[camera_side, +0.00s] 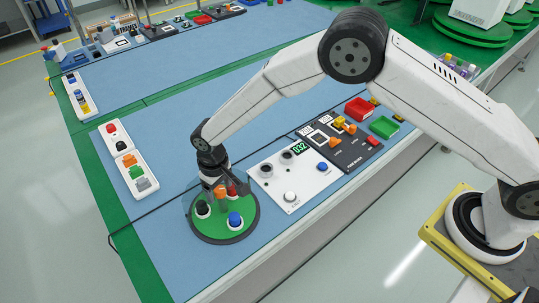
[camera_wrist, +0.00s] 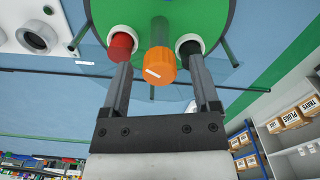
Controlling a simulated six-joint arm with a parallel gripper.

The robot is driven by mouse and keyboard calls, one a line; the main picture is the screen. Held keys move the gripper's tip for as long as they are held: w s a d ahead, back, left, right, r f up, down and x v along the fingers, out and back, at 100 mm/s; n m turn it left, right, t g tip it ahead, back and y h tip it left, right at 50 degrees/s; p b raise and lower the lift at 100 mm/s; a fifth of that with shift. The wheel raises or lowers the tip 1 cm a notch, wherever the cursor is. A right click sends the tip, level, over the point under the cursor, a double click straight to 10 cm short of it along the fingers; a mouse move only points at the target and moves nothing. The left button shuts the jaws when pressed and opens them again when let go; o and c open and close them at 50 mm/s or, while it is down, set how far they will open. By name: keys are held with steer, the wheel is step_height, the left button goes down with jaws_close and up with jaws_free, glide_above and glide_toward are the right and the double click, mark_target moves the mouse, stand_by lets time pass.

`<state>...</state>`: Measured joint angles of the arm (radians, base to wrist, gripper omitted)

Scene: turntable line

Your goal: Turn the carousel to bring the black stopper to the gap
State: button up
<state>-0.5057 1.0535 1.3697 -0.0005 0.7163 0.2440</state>
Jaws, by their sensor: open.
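The carousel (camera_side: 244,230) is a round green disc with a dark rim, standing on the blue mat. A black stopper (camera_side: 203,207) sits in a white ring at its left side. It looks dark in the wrist view (camera_wrist: 189,49), near the right finger. A red stopper (camera_wrist: 121,44) is near the left finger. An orange cylinder (camera_wrist: 160,66) with a white mark is between the fingers, closer to the camera. A blue stopper (camera_side: 235,218) is at the carousel's front. My gripper (camera_wrist: 159,62) is open over the carousel; contact cannot be told. Clear panels (camera_wrist: 225,70) partly surround the disc; the gap is not clear.
A white panel (camera_side: 278,190) with knobs, a blue button and a display stands right of the carousel. Beyond it are a dark switch panel (camera_side: 350,155) and red (camera_side: 360,108) and green (camera_side: 384,127) bins. White trays (camera_side: 133,187) with small coloured pieces lie left. The mat between is clear.

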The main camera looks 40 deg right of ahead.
jaws_close()
stand_by(1.4)
